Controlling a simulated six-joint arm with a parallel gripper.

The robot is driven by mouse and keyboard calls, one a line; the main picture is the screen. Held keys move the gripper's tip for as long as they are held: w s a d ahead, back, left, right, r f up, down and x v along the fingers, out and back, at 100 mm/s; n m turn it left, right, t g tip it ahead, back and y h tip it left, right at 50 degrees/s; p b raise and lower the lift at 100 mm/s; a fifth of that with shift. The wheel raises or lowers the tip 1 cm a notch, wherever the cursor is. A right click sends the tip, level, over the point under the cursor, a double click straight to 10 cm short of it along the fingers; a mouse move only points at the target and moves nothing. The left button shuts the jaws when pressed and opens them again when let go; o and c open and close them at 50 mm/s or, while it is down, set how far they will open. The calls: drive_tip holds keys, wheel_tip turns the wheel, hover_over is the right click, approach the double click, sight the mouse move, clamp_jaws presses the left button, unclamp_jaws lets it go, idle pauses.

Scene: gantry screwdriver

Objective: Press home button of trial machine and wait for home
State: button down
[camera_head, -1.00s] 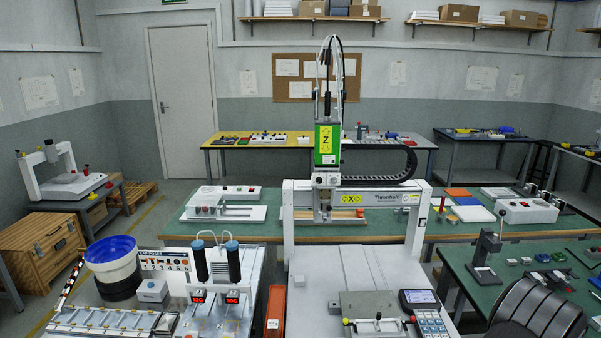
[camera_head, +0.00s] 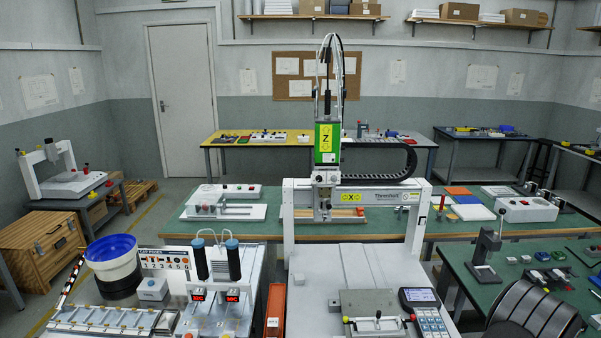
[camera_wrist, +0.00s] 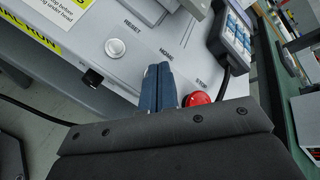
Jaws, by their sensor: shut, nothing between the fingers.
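The gantry machine (camera_head: 303,230) stands in the middle of the head view, with its green Z unit (camera_head: 327,142) upright on the crossbeam. Its light front panel (camera_wrist: 112,22) fills the upper wrist view, with RESET, HOME and STOP labels. My gripper (camera_wrist: 158,68) is shut and empty, its blue-grey fingers pointing at the panel just below the HOME label. The home button is hidden, apparently behind the fingers. I cannot tell whether the fingertips touch it. A white round button (camera_wrist: 116,47) sits by RESET. A red button (camera_wrist: 197,99) sits by STOP, close right of the fingers.
A black knob (camera_wrist: 92,78) is on the panel's left. A keypad pendant (camera_wrist: 232,30) with a cable lies to the upper right; it also shows in the head view (camera_head: 420,298). A twin screwdriver feeder (camera_head: 213,300) stands left of the machine.

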idle(0.3)
drive_tip(key=shift+s+r, duration=0.2)
drive_tip(key=shift+r, duration=0.35)
wheel_tip(320, 180, up, 6)
drive_tip(key=s, duration=0.2)
drive_tip(key=shift+f, duration=0.2)
wheel_tip(320, 180, up, 10)
drive_tip(key=shift+r, duration=0.25)
idle(0.6)
drive_tip(key=shift+s, duration=0.1)
